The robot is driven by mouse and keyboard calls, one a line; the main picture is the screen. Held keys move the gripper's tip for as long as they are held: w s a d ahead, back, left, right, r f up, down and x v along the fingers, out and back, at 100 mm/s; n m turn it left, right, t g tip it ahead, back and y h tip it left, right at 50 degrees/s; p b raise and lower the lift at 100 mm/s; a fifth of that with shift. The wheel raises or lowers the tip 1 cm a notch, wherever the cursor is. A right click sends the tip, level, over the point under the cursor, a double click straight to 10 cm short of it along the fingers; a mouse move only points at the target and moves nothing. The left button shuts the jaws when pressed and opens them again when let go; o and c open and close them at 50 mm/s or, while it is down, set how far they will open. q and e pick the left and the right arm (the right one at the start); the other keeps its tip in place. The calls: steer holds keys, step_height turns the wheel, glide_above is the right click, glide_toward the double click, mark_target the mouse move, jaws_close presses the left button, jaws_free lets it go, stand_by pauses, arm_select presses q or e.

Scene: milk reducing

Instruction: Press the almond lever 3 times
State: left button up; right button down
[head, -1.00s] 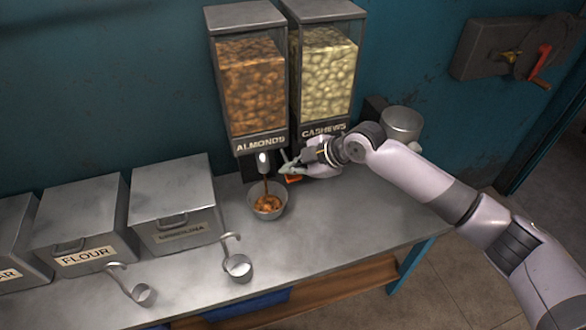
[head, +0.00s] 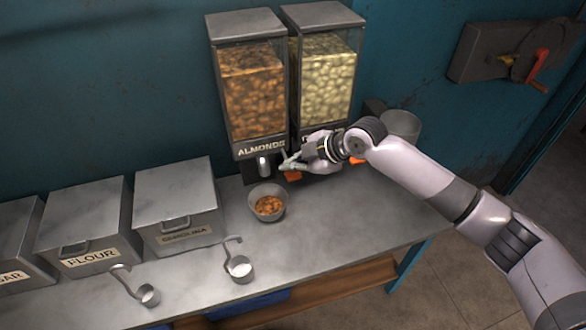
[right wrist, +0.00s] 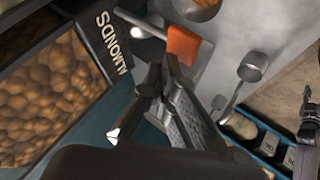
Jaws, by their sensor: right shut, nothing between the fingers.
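The almond dispenser (head: 252,92) stands against the teal wall, with its label ALMONDS above a metal spout (head: 263,166). Its orange lever (head: 292,176) sits right of the spout and shows large in the right wrist view (right wrist: 185,43). My right gripper (head: 288,163) is shut and empty, with its tips just above the lever. In the right wrist view its fingers (right wrist: 163,78) are close to the lever; whether they touch it I cannot tell. A metal bowl (head: 281,209) under the spout holds almonds. No stream falls from the spout. My left gripper is not in view.
The cashew dispenser (head: 327,85) stands to the right, its lower front hidden behind my right arm. A metal pot (head: 402,123) is behind the arm. Metal bins (head: 175,205) and two ladles (head: 240,267) are on the left. The counter's right front (head: 350,220) is clear.

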steer(key=shift+r, duration=0.15)
step_height(320, 180, up, 5)
steer(key=p, duration=0.4)
steer(key=shift+r, duration=0.1)
stand_by(1.9)
